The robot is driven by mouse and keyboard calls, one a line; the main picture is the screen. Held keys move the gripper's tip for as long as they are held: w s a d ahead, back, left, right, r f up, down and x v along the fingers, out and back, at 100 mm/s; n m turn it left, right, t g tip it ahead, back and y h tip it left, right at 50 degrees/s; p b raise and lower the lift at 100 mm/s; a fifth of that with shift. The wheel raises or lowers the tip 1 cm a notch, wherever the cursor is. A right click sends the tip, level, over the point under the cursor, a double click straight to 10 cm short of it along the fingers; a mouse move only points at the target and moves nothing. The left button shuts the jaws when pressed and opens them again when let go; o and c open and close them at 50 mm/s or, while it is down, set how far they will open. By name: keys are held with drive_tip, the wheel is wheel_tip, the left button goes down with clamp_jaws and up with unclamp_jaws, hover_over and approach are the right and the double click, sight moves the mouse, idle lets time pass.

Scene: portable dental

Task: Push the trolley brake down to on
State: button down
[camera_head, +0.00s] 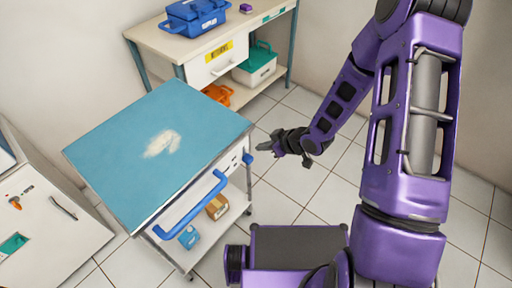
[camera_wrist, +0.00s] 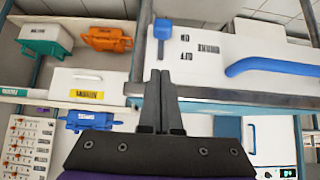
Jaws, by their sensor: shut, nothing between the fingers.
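The trolley (camera_head: 150,150) has a blue top and a white front panel. The brake lever's blue knob (camera_head: 247,158) is at the panel's far right end. My gripper (camera_head: 266,146) is shut and empty, just right of the knob. The wrist view is upside down. There the knob (camera_wrist: 163,27) shows above my shut fingertips (camera_wrist: 160,75), apart from them. The knob is on the panel side away from the tabletop, beside the small inverted label farther from the tabletop. That label seems to read ON, though it is small.
A blue push handle (camera_head: 190,205) sticks out from the panel. The trolley's lower shelf (camera_head: 220,225) holds a brown box (camera_head: 217,207) and a blue box (camera_head: 189,238). A bench (camera_head: 160,43) with bins stands behind. A white cabinet (camera_head: 45,235) is at left. Tiled floor is clear right of the trolley.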

drive_tip(key=v, duration=0.3)
drive_tip(key=shift+s+d+r, duration=0.15)
drive_tip(key=shift+d+r, duration=0.05)
drive_tip(key=shift+r, duration=0.05)
idle(0.4)
